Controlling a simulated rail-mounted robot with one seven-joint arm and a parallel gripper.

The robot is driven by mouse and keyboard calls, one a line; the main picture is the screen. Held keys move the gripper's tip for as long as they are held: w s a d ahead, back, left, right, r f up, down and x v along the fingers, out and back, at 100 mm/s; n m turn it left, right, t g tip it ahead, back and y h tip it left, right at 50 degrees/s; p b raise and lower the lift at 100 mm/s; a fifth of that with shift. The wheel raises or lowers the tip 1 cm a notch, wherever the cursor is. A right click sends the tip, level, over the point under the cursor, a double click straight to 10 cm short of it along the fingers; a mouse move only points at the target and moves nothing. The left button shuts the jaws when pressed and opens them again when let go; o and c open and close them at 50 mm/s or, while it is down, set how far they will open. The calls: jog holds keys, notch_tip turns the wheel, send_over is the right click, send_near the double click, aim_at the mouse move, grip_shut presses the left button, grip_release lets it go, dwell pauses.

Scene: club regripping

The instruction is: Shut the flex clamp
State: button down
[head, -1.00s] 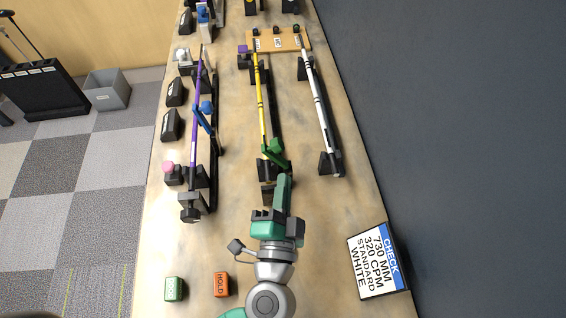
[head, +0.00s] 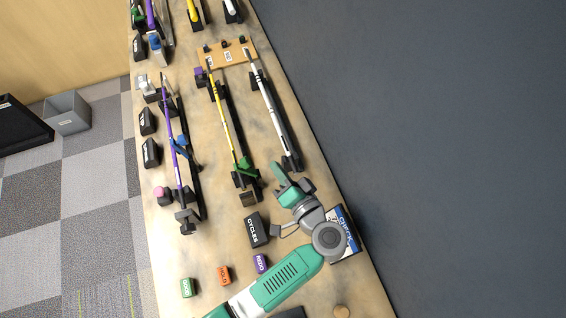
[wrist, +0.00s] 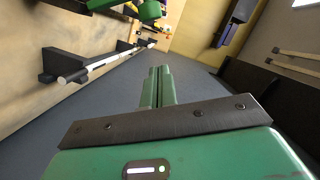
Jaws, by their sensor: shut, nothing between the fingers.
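A black clamp with green parts (head: 245,166) sits at the near end of the yellow shaft (head: 224,120); I take it to be the flex clamp. Whether it is open or shut is too small to tell. My gripper (head: 280,172) is shut and empty, to the right of the clamp and apart from it. In the wrist view, my closed green fingers (wrist: 159,86) point ahead with nothing between them. A green part (wrist: 150,10) is cut off at the top of that view.
A white shaft (head: 270,112) rests on black stands just beyond my gripper. A purple shaft (head: 172,135) with a blue clamp lies left. A CYCLES box (head: 256,230) stands close by my wrist; a CHECK sign (head: 347,232) is partly behind it. The dark wall borders the right edge.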

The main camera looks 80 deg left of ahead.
jog(key=s+a+f+p, duration=0.1)
jog(key=s+a+f, duration=0.1)
jog(key=s+a, duration=0.2)
jog(key=shift+s+f, duration=0.35)
jog(key=shift+s, duration=0.05)
